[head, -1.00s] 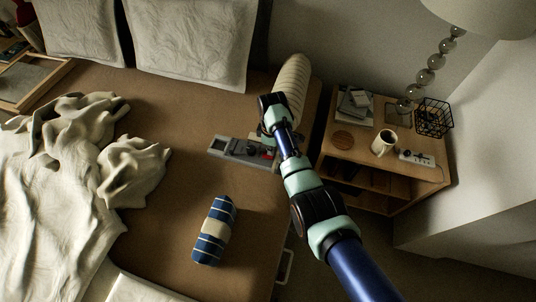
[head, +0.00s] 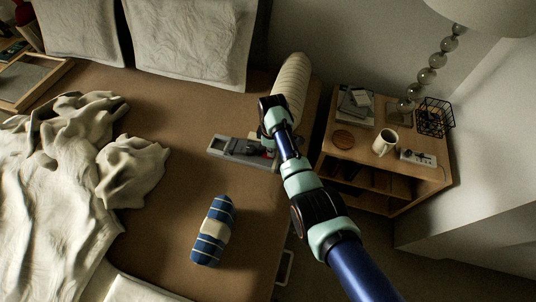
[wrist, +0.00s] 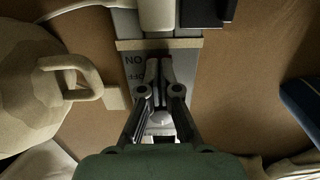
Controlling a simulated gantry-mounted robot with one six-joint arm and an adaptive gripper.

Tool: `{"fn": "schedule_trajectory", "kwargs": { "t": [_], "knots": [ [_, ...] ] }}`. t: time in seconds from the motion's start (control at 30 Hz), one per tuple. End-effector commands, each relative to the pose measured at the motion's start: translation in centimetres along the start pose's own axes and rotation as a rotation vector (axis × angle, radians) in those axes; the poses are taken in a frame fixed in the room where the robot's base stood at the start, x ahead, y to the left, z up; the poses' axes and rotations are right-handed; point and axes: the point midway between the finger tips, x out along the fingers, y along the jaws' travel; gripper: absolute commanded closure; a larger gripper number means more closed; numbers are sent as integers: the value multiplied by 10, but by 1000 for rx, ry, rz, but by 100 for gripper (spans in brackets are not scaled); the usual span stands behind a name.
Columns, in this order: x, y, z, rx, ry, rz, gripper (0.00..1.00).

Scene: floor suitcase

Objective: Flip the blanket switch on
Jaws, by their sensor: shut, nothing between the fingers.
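A long grey control panel (head: 230,148) lies on the brown bed near its right edge. It also shows in the wrist view (wrist: 128,25), with dark lettering, a pale crossbar and a white block. My gripper (head: 268,140) is over the panel's right part and covers some of it. In the wrist view my gripper (wrist: 160,68) has its fingertips together over the panel beside the lettering, with nothing held. Contact with the panel cannot be told. I cannot clearly make out the blanket switch; the fingers and arm hide part of the panel.
A blue striped cushion (head: 214,230) lies nearer on the bed. A ribbed cream bolster (head: 292,80) lies behind my gripper. Crumpled bedding (head: 60,190) fills the left. A wooden nightstand (head: 425,172) with a mug (head: 384,142) stands right. The bed between bedding and panel is clear.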

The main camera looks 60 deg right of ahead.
Motion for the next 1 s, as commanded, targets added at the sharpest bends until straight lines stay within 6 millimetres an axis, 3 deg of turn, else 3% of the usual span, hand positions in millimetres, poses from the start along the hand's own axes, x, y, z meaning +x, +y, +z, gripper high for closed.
{"fn": "schedule_trajectory", "kwargs": {
  "t": [0.63, 1.0],
  "knots": [
    [8, 0, 0, 0, 0, -1, 100],
    [-25, 0, 0, 0, 0, -1, 100]
  ]
}}
